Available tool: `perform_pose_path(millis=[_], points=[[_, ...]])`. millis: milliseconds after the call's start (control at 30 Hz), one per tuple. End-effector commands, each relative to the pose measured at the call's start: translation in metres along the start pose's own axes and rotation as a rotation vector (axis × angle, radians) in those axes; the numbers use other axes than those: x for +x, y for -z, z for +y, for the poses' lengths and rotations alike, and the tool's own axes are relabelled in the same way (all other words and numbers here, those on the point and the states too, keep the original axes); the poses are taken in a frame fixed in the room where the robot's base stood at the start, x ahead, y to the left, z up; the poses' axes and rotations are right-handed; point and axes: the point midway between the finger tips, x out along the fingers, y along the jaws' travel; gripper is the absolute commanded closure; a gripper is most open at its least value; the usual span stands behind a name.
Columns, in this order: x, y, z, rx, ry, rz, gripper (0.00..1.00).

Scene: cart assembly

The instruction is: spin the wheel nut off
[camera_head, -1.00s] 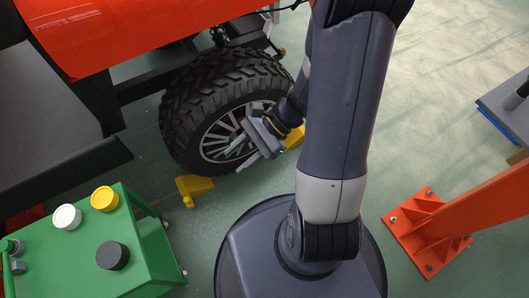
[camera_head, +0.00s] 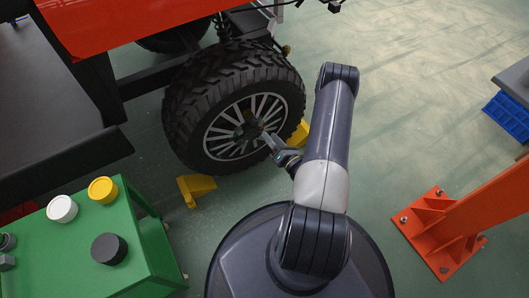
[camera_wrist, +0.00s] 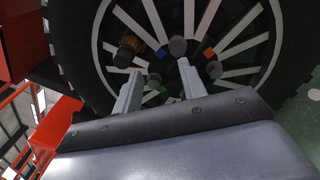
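The black-tyred wheel (camera_head: 187,108) with silver spokes is mounted on the vehicle. The wrist view shows the spokes (camera_wrist: 153,20) and several nuts around the hub. A brownish nut (camera_wrist: 127,51) is at upper left, a dark grey nut (camera_wrist: 177,46) is at top, and another grey nut (camera_wrist: 213,69) is at right. A darker nut (camera_wrist: 153,79) shows between the fingers. My gripper (camera_wrist: 160,70) is open, its fingers apart and pointing at the hub. In the head view my gripper (camera_head: 266,138) is at the hub's right side. Whether a finger touches a nut cannot be told.
Yellow chocks (camera_head: 196,188) sit beside the tyre. A green cart (camera_head: 75,250) with white, yellow and black caps stands at lower left. An orange post base (camera_head: 436,230) and a blue crate (camera_head: 508,117) are at right. Open floor lies behind the arm.

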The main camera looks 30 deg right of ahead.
Motion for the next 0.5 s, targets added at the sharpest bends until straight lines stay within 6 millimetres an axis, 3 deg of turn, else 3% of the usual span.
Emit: perform_pose_path(millis=[100,233,500], points=[[-0.011,0.006,-0.024,0.027,0.068,-0.051,0.6],[-0.011,0.005,-0.03,0.032,0.088,-0.069,0.6],[0.019,0.004,-0.031,0.03,0.084,-0.067,0.6]])
